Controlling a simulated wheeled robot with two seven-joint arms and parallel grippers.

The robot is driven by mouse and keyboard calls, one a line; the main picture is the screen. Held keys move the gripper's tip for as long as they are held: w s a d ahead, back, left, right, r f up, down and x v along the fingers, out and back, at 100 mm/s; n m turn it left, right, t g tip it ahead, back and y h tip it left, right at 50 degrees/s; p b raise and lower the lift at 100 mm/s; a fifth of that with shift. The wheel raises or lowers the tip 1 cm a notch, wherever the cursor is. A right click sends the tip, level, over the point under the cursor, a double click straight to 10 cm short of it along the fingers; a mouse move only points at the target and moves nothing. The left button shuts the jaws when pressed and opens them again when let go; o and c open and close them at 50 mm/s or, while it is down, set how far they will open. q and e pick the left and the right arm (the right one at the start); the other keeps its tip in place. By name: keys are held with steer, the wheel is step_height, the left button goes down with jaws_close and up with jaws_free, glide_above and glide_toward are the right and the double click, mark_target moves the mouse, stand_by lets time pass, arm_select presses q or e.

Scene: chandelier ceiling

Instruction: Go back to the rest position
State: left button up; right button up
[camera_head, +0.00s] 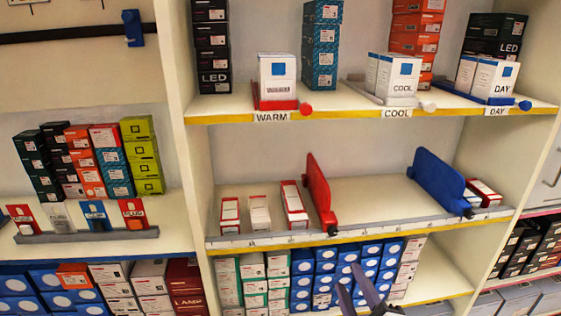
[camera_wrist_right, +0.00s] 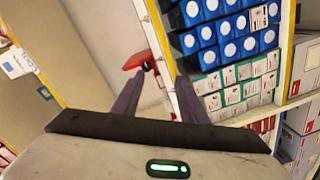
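My right gripper (camera_head: 348,276) is at the bottom of the head view, in front of the lower shelf with blue boxes. Its two purple-grey fingers also show in the right wrist view (camera_wrist_right: 160,78), spread apart with nothing held between them. Beyond the fingertips in that view is a red divider (camera_wrist_right: 138,60). My left gripper is not in view.
A shelf unit fills the head view. The middle shelf (camera_head: 365,200) holds a red divider (camera_head: 319,194), a blue divider (camera_head: 440,182) and several small boxes, with bare room between the dividers. Boxes on the top shelf stand above labels WARM (camera_head: 271,117), COOL and DAY.

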steer(key=s+a+f+m+g+y, duration=0.2)
steer(key=s+f+m+g, duration=0.6)
steer(key=s+f, duration=1.3)
steer(key=s+a+m, duration=0.1)
steer(key=m, duration=0.1)
steer(key=shift+s+a+f+m+g, duration=0.25)
steer(key=shift+s+m+g, duration=0.05)
